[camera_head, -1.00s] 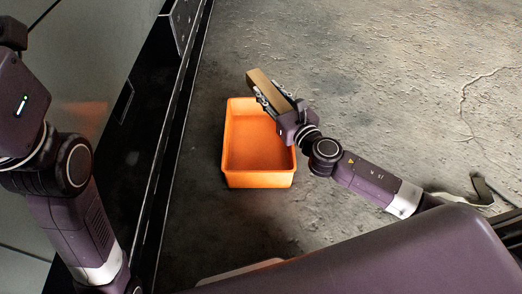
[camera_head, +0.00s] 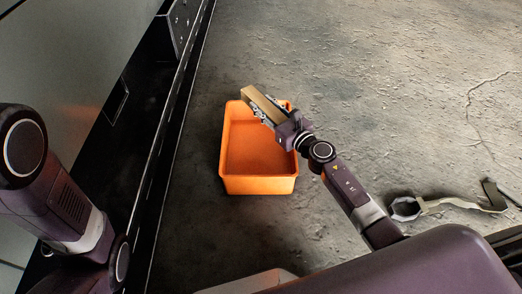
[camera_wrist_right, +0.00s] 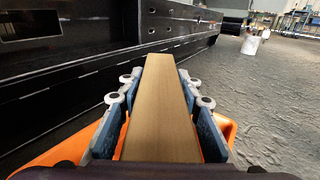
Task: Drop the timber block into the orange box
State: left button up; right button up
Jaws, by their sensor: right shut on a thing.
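The timber block (camera_head: 262,103) is a long, light-brown bar. My right gripper (camera_head: 268,112) is shut on it and holds it above the far right part of the orange box. In the right wrist view the block (camera_wrist_right: 160,105) lies lengthwise between the two fingers (camera_wrist_right: 160,115) and points away from the camera. The orange box (camera_head: 230,187) is open-topped and stands on the floor; the part of its inside that shows is empty. Its rim (camera_wrist_right: 55,150) also shows below the gripper in the right wrist view. My left arm is at the left of the head view; its gripper is out of frame.
A black cabinet or rail (camera_head: 165,110) runs along the left of the box. A grey wrench-like tool (camera_head: 440,204) lies on the floor at the right. The concrete floor (camera_head: 390,90) behind and right of the box is largely clear.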

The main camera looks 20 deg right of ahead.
notch_tip(320, 180, down, 6)
jog(key=b, duration=0.5)
jog(key=shift+r, duration=0.2)
jog(key=o, duration=1.4)
jog(key=shift+s, duration=0.1)
jog(key=v, duration=1.2)
